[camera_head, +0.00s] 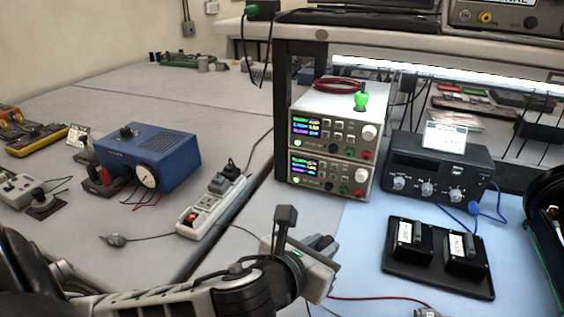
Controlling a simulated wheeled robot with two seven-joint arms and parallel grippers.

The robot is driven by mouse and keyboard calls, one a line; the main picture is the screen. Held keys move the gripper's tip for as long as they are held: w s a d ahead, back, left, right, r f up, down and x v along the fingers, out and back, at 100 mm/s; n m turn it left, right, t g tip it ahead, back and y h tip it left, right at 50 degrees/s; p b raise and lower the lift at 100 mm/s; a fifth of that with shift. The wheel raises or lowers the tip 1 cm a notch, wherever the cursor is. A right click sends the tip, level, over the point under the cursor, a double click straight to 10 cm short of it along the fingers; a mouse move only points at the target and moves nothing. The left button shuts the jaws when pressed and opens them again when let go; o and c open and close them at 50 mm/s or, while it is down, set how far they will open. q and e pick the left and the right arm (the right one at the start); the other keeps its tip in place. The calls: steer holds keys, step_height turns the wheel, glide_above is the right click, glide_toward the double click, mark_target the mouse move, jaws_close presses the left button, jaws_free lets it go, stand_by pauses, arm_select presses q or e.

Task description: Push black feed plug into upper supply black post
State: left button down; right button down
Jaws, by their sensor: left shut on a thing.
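Two power supplies are stacked on the bench, with the upper supply (338,110) resting on the lower supply (330,172). My right gripper is not in view.
A blue box with a gauge (150,155) and a power strip (213,200) stand left. A black instrument (437,170) and a black tray (438,275) with two modules are right. A red cable (375,298) lies in front. A shelf (400,45) overhangs behind.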

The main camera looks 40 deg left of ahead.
arm_select(q)
steer(key=shift+a, duration=0.1)
steer(key=shift+s, duration=0.2)
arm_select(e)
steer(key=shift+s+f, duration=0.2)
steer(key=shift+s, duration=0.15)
arm_select(q)
steer(key=shift+w, duration=0.1)
steer(key=w+a+r+n+t+h, duration=0.2)
steer(key=w+a+n, duration=0.7)
steer(key=w+n, duration=0.5)
steer(key=shift+a+r+n+t+h, duration=0.25)
steer(key=shift+r+n+t, duration=0.35)
steer(key=shift+n+t, duration=0.6)
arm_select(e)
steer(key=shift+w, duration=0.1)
arm_select(q)
steer(key=shift+w, duration=0.1)
